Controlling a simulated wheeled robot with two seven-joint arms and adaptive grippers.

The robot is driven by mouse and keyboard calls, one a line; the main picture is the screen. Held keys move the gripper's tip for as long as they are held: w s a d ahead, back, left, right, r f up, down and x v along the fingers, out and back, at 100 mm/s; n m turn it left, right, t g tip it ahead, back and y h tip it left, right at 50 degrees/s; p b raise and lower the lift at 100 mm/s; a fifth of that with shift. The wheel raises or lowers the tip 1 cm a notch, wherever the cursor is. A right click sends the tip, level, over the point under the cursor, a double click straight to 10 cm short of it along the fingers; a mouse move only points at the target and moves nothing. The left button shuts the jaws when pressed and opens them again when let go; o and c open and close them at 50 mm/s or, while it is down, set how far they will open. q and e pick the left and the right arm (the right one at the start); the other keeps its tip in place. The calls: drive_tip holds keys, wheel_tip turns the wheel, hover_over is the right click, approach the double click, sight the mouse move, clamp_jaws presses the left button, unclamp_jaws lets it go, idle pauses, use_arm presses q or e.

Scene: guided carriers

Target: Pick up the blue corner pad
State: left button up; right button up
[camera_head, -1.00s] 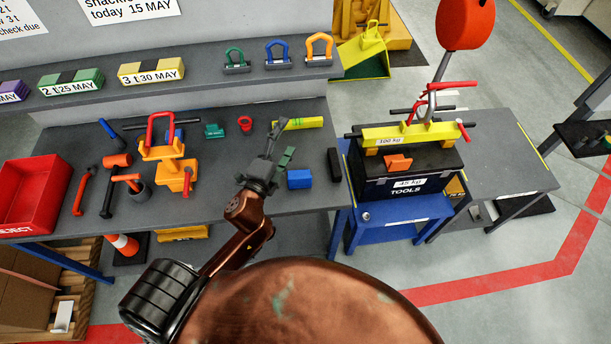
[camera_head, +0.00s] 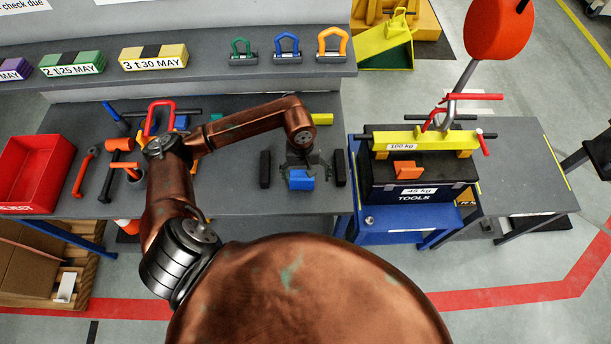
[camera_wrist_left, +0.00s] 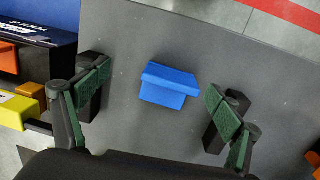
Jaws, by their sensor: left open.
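The blue corner pad (camera_head: 301,182) lies on the grey bench near its front edge. It also shows in the left wrist view (camera_wrist_left: 168,86), a blue block with a raised lip, between and beyond the fingers. My left gripper (camera_head: 300,165) points down over the pad and is open. In the left wrist view its green-padded fingers (camera_wrist_left: 158,82) stand apart on either side of the pad, with visible gaps. Nothing is held. The head view partly hides the fingers behind my wrist. My right gripper is not in view.
Black blocks stand close on both sides of the pad, left (camera_head: 265,169) and right (camera_head: 340,167). A black toolbox (camera_head: 415,190) with a yellow beam (camera_head: 425,139) stands to the right. A red bin (camera_head: 30,175) and hand tools occupy the bench's left.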

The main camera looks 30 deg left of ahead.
sight(302, 182)
use_arm(q)
drive_tip(key=shift+w+a+y, duration=0.2)
drive_tip(key=shift+a+y, duration=0.2)
drive_tip(key=shift+a, duration=0.55)
drive_tip(key=shift+a+f, duration=0.25)
drive_tip(key=shift+f, duration=0.1)
wheel_tip(302, 182, down, 2)
drive_tip(key=shift+w+d+f, duration=0.1)
drive_tip(key=shift+f, duration=0.15)
drive_tip(key=shift+w+a+f+p, duration=0.1)
drive_tip(key=shift+f+p, duration=0.2)
drive_tip(key=shift+f, duration=0.85)
drive_tip(key=shift+w+a+f+p, duration=0.1)
drive_tip(key=shift+f+p, duration=0.15)
drive_tip(key=shift+f, duration=0.85)
drive_tip(key=shift+s, duration=0.1)
drive_tip(key=c, duration=1.3)
